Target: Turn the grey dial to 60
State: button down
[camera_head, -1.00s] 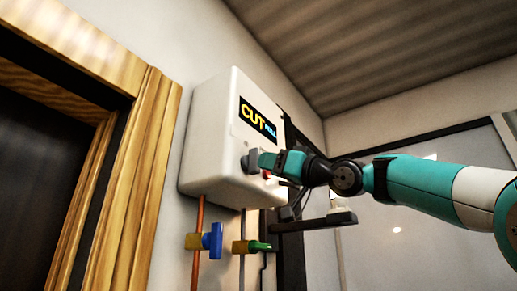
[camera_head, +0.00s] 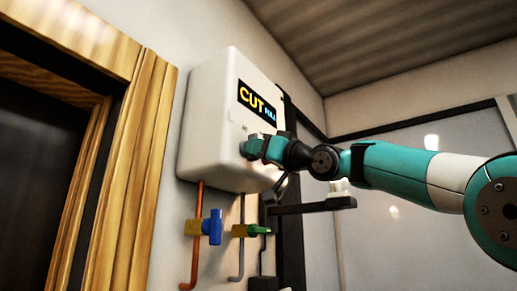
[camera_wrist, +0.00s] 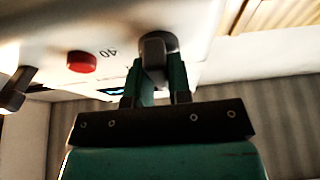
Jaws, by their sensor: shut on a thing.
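The grey dial (camera_wrist: 158,45) is on the front face of the white wall-mounted box (camera_head: 212,120). In the wrist view it sits between the two teal fingers of my gripper (camera_wrist: 157,80), which are shut on it. A printed "40" (camera_wrist: 108,52) shows beside the dial in the wrist view; no "60" mark can be seen. In the head view my gripper (camera_head: 254,148) reaches the box from the right and hides most of the dial. A red round button (camera_wrist: 82,62) is on the same face.
A blue-handled valve (camera_head: 212,227) and a green-handled valve (camera_head: 258,231) are on pipes below the box. A dark bracket (camera_head: 312,207) juts out to the right, under my arm. A wooden door frame (camera_head: 135,150) is on the left.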

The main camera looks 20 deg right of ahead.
jog(key=shift+r+m, duration=0.1)
jog(key=shift+m, duration=0.2)
jog(key=shift+s+a+r+m+t+h, duration=0.1)
jog(key=shift+m+t+h, duration=0.25)
jog(key=shift+m+h, duration=1.1)
jog(key=shift+s+a+r+m+t+h, duration=0.1)
jog(key=shift+m+t+h, duration=0.3)
jog(key=shift+m, duration=2.1)
jog(key=shift+r+m+t+h, duration=0.1)
jog(key=shift+m+t+h, duration=0.15)
jog(key=shift+m+h, duration=1.25)
jog(key=shift+m+y, duration=0.35)
jog(key=shift+m, duration=0.3)
jog(key=c, duration=1)
grip_release()
jog(key=shift+f, duration=0.15)
jog(key=shift+c, duration=0.2)
jog(key=shift+w+f, duration=0.1)
jog(key=shift+w, duration=0.05)
